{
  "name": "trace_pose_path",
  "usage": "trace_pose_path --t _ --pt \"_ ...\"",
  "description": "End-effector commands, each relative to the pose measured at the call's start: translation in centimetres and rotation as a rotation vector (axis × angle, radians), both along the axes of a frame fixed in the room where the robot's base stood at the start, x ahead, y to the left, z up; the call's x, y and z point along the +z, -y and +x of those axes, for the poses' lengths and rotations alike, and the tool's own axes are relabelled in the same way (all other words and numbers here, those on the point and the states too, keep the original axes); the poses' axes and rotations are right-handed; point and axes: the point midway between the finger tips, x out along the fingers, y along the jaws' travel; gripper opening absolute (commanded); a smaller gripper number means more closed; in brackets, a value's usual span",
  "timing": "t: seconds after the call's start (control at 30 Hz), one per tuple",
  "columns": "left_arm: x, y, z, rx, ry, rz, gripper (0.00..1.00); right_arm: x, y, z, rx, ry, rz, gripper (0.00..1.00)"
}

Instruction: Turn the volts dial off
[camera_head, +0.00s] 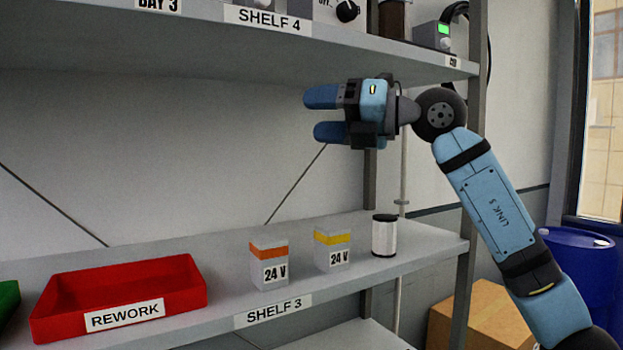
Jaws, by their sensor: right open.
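A black dial (347,10) shows at the top edge, on a pale panel above shelf 4, with part of an "OFF" label beside it. The top of this panel is cut off, so I cannot read whether it is the volts dial, and its setting is unclear. My right gripper (318,114) is open and empty, its two blue fingers pointing left. It is below the edge of shelf 4 and below the dial, apart from both. My left gripper is not in view.
Shelf 4 (200,38) overhangs the gripper. A device with a green screen (443,29) and black cable stands on its right end. Shelf 3 (215,300) holds a red rework tray (125,311), two 24 V boxes (269,255) (333,240) and a white cylinder (384,237). A post (475,110) stands right.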

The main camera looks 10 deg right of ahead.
Motion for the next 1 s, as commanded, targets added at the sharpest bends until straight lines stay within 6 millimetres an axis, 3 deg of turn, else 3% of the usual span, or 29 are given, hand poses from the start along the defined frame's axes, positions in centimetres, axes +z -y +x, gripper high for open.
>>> trace_pose_path --t 0.3,0.5,0.7,1.0 --pt "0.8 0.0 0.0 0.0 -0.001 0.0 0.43 -6.0 -1.6 0.2 0.167 -0.111 0.205 0.63" --pt "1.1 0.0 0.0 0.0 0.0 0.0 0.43 -8.7 -1.9 0.2 0.224 -0.168 0.324 0.63" --pt "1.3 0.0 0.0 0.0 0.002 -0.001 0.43 -9.8 -1.8 0.2 0.244 -0.195 0.385 0.63" --pt "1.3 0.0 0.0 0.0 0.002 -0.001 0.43 -10.0 -1.8 0.2 0.247 -0.199 0.393 0.63"
